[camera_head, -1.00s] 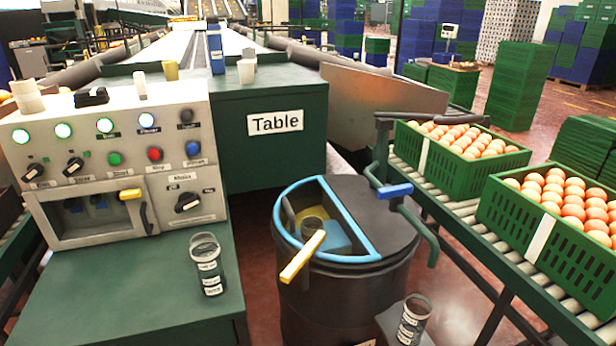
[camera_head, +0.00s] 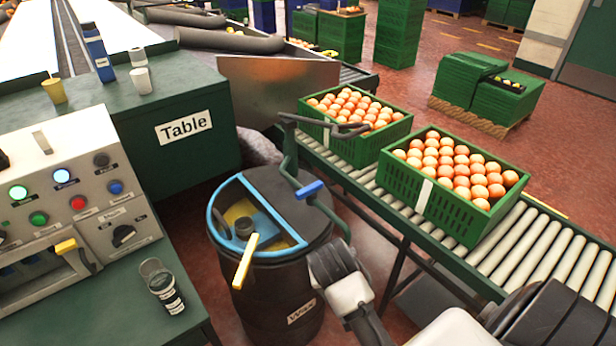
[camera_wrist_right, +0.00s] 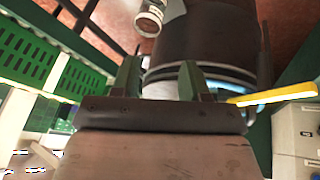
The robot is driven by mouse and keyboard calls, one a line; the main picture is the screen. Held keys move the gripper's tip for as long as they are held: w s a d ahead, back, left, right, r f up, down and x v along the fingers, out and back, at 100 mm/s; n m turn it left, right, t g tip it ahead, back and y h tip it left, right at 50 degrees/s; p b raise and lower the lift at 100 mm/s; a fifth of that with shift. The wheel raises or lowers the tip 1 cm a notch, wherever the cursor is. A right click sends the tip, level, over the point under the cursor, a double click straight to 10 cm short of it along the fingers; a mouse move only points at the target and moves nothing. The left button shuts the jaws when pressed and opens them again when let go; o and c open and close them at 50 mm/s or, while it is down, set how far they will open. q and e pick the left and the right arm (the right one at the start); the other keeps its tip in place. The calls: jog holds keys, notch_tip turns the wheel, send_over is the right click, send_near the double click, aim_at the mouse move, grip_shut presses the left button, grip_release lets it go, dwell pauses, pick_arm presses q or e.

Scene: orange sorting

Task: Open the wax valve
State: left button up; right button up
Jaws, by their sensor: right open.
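The black wax drum (camera_head: 270,290) stands at the lower middle of the head view, its half-open top edged in blue. A yellow handle (camera_head: 245,262) sticks out over its front rim, and a blue grip (camera_head: 309,189) sits on a green bent pipe at its right. I cannot tell which of these is the wax valve. In the right wrist view, my right gripper (camera_wrist_right: 159,72) is open and empty, with the drum (camera_wrist_right: 200,35) beyond its fingers. The yellow handle (camera_wrist_right: 275,95) lies to the right of them, apart. My left gripper is not in view.
A control panel (camera_head: 90,175) and a jar (camera_head: 162,286) are at the left, with a green table block (camera_head: 150,135) behind. Green crates of oranges (camera_head: 400,195) stand on a roller conveyor (camera_head: 530,245) at the right.

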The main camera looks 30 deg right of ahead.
jog(key=w+d+r+m+h, duration=0.1)
jog(key=w+d+r+m, duration=0.25)
jog(key=w, duration=0.35)
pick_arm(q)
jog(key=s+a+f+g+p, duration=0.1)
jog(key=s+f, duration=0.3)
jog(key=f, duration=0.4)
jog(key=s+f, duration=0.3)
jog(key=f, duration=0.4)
pick_arm(e)
jog(key=m+g, duration=0.3)
jog(key=m, duration=0.5)
send_near(309, 188)
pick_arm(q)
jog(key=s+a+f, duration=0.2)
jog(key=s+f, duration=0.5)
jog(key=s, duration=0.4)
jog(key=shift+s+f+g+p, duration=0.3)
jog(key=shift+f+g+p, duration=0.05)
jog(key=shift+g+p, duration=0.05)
pick_arm(e)
jog(key=shift+m, duration=0.25)
jog(key=x, duration=0.9)
jog(key=shift+d+f, duration=0.1)
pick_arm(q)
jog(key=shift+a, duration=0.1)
pick_arm(e)
grip_shut()
